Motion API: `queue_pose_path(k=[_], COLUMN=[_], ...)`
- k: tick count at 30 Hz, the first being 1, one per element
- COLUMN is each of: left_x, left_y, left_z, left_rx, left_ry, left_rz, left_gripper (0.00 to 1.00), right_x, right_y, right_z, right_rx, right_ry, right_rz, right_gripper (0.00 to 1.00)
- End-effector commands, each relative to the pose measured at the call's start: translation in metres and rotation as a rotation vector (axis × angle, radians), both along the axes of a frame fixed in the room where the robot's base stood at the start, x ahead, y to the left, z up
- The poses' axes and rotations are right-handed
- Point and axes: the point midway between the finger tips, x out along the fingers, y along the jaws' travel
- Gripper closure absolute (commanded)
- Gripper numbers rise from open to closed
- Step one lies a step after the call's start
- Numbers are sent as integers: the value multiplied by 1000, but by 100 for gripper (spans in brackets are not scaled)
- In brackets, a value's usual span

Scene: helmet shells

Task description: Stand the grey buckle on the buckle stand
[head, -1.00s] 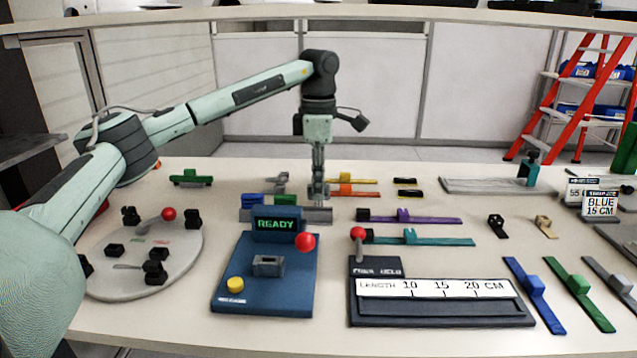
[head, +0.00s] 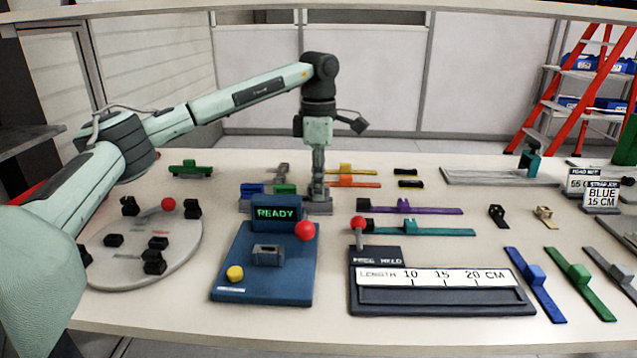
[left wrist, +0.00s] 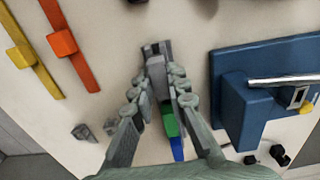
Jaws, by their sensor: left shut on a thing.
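My left gripper (head: 318,195) points down over the right end of the grey buckle stand (head: 322,208) in the head view. In the left wrist view my gripper (left wrist: 165,80) is shut on the grey buckle (left wrist: 156,68), which shows between its fingers. The fingers hide much of the buckle, so I cannot tell whether it touches the stand. A blue buckle (head: 252,190) and a green buckle (head: 285,190) stand in a row on the stand, left of my gripper. They also show in the wrist view, green (left wrist: 169,122) and blue (left wrist: 177,148). My right gripper is out of view.
The blue READY station (head: 262,280) is in front of the stand. Purple (head: 430,210) and teal (head: 430,232) straps lie to its right. Yellow (head: 352,170) and orange (head: 355,184) straps lie behind. A round grey plate (head: 125,265) is at the left.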

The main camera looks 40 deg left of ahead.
Motion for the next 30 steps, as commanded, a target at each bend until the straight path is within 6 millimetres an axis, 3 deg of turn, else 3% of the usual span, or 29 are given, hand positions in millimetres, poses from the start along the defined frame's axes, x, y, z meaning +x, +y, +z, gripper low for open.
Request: queue_pose_path(k=[1, 2, 7, 19, 30], left_x=[0, 0, 0, 1, 1], left_y=[0, 0, 0, 0, -1], left_z=[-1, 0, 0, 8, 82], left_rx=[0, 0, 0, -1, -1], left_ry=[0, -1, 0, -2, -4], left_rz=[0, 0, 0, 0, -1], left_gripper=[100, 82, 61, 61, 61], right_x=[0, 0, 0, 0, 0], right_y=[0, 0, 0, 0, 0], right_z=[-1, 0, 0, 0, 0], right_rx=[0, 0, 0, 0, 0], right_ry=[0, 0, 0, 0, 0], right_rz=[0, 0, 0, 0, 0], right_gripper=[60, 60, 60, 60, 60])
